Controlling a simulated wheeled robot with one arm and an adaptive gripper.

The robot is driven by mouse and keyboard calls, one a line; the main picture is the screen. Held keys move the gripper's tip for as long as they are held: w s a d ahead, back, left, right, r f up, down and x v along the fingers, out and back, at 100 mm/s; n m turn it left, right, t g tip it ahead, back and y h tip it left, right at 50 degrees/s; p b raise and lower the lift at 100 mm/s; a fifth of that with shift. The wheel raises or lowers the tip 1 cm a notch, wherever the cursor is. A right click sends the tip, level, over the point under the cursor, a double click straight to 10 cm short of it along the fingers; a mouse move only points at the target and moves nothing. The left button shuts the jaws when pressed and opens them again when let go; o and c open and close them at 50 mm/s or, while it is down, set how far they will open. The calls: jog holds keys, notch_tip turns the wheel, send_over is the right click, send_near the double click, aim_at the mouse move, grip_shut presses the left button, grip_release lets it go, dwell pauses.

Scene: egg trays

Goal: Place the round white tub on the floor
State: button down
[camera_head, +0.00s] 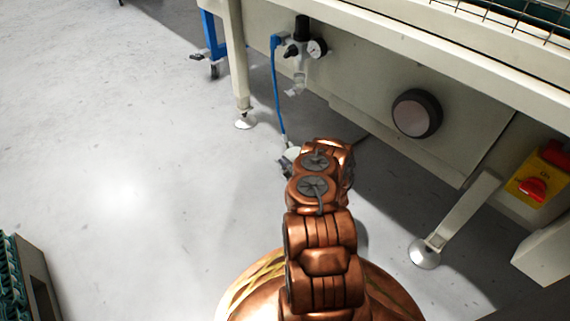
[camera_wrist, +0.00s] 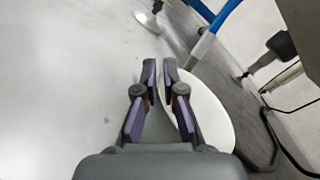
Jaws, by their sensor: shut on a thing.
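The round white tub (camera_wrist: 208,112) shows in the wrist view as a white oval just right of my gripper, partly covered by the right finger. My gripper (camera_wrist: 160,75) has its two fingertips close together at the tub's left edge, shut on it. The thin part between the tips is hard to make out. The grey floor (camera_wrist: 60,70) lies beyond and to the left; the gap between tub and floor cannot be told. Bare floor (camera_head: 120,190) fills the left of that view.
A beige machine (camera_head: 370,90) stands at the right, with a metal foot (camera_head: 424,254) on the floor. A blue hose (camera_head: 278,95) hangs from its valve. A red switch (camera_head: 533,189) is at the right. Green trays (camera_head: 14,275) stand at the lower left. Open floor lies left.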

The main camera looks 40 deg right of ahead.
jog(key=c, duration=1.2)
grip_release()
